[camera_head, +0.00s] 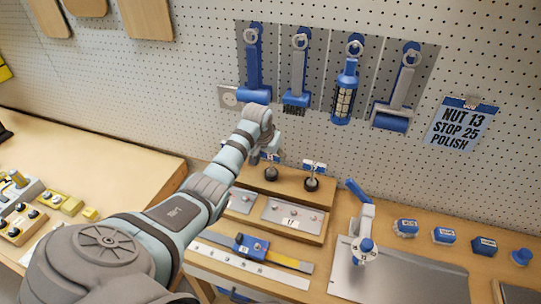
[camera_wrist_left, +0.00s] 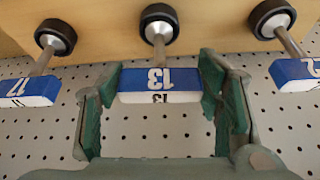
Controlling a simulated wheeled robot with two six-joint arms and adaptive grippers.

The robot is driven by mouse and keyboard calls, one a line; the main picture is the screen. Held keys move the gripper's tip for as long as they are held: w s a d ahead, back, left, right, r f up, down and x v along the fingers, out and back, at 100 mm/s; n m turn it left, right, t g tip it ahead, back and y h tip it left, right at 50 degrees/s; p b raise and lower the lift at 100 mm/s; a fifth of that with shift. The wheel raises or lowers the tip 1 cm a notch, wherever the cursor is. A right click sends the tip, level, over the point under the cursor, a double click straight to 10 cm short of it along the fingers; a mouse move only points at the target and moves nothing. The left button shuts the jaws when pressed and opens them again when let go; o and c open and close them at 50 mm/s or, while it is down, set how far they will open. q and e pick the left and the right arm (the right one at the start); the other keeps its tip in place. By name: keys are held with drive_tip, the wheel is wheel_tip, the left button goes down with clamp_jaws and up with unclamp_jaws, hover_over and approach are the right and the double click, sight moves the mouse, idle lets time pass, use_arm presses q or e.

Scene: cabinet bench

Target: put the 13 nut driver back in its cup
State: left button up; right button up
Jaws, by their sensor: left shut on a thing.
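The 13 nut driver (camera_wrist_left: 160,84) has a blue and white handle marked 13, which is between my left gripper's fingers in the left wrist view. My left gripper (camera_wrist_left: 158,98) is shut on this handle. The shaft leads from the handle to a black-rimmed cup (camera_wrist_left: 158,16) on the wooden rack; I cannot tell how deep the tip sits. In the head view my left gripper (camera_head: 266,152) is above the cup (camera_head: 271,174), partly covering the driver. My right gripper is not in view.
Drivers marked 17 (camera_wrist_left: 32,90) and 12 (camera_wrist_left: 296,72) stand close on either side. A card (camera_head: 461,126) reads NUT 13, STOP 25, POLISH. Tools hang on the pegboard (camera_head: 200,60) behind. A stop block (camera_head: 252,247) sits on a rail in front of the rack.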

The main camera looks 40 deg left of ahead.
use_arm(q)
drive_tip(key=o, duration=1.5)
drive_tip(key=v, duration=1.2)
